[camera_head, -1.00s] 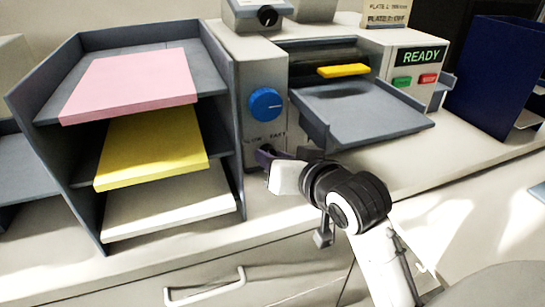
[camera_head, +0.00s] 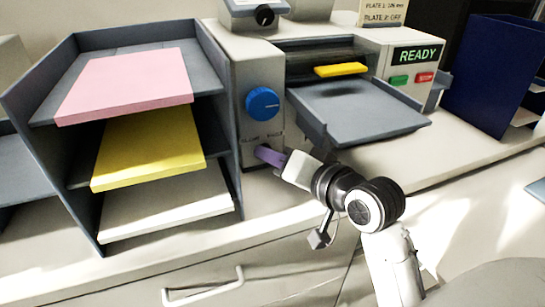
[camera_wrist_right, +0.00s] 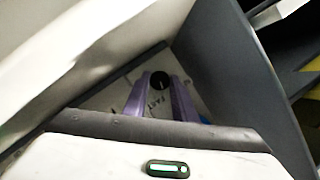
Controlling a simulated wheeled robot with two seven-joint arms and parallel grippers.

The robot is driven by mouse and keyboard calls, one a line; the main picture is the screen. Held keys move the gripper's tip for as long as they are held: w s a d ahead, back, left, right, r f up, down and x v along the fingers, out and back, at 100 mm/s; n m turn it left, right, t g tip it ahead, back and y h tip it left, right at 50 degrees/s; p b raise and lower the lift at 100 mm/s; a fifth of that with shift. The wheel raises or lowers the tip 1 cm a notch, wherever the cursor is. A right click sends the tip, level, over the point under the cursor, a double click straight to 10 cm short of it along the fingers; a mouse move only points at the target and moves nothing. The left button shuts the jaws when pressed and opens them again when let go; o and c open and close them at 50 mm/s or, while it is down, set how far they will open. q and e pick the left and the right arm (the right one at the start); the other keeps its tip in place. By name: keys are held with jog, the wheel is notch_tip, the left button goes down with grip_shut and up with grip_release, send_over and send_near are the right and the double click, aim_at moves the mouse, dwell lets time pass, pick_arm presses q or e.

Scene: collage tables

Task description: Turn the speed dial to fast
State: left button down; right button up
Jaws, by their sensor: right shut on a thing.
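The speed dial (camera_wrist_right: 160,81) is a small black knob on the lower front of the grey machine, below the large blue knob (camera_head: 262,104). In the head view it is hidden behind my right gripper (camera_head: 262,153). In the wrist view my right gripper (camera_wrist_right: 160,95) has its two purple fingers on either side of the dial, shut on it. SLOW and FAST labels show on the panel above the gripper in the head view. I cannot tell clearly which label the dial points to. My left gripper is not in view.
A paper rack (camera_head: 225,140) with pink, yellow and white stacks stands close left of the dial. A grey output tray (camera_head: 365,125) juts out above right of my gripper. A READY display (camera_head: 418,54) and a dark blue file holder (camera_head: 490,80) are further right.

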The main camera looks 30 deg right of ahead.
jog(key=shift+m+t+y, duration=0.3)
jog(key=shift+m+y, duration=0.1)
jog(key=shift+m, duration=0.4)
jog(key=o, duration=1)
jog(key=shift+o, duration=0.2)
jog(key=shift+s, duration=0.15)
